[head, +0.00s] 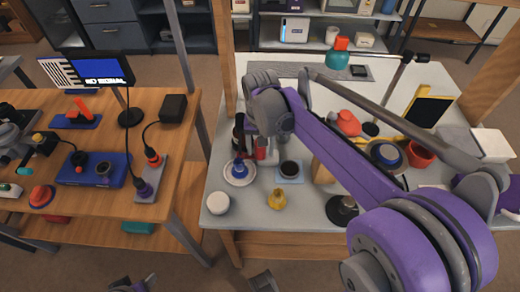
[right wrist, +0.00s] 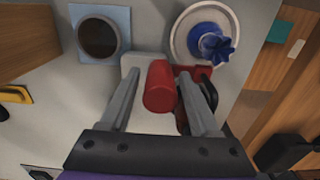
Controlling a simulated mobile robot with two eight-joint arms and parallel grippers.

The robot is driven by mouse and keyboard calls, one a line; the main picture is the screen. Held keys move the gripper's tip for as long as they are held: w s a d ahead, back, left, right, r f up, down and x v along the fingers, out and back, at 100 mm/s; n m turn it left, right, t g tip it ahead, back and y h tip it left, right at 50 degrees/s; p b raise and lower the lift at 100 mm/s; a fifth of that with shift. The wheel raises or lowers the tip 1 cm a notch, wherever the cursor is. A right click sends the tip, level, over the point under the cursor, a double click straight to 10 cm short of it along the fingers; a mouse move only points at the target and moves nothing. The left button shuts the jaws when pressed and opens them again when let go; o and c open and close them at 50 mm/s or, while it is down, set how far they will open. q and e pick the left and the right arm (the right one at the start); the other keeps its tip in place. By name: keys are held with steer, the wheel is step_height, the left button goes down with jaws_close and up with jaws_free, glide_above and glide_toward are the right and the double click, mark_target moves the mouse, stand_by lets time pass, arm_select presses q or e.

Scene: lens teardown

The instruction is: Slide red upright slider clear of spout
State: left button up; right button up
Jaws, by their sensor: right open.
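The red upright slider (right wrist: 160,88) is a short red cylinder standing between the two fingers of my right gripper (right wrist: 158,78). The gripper is open, with a visible gap between the slider and each finger. In the head view the red slider (head: 260,150) shows just below the gripper (head: 252,128), partly covered by it. A red piece and a black curved part (right wrist: 207,90) lie beside and behind the right-hand finger. I cannot make out which part is the spout.
A blue knob (head: 239,168) stands on a white round plate next to the slider. A dark round cup (head: 290,169) sits on a pale blue square. A yellow piece (head: 277,199) and a white round piece (head: 218,203) lie near the table's front edge.

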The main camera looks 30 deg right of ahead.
steer(key=shift+f, duration=0.3)
jaws_close()
stand_by(1.3)
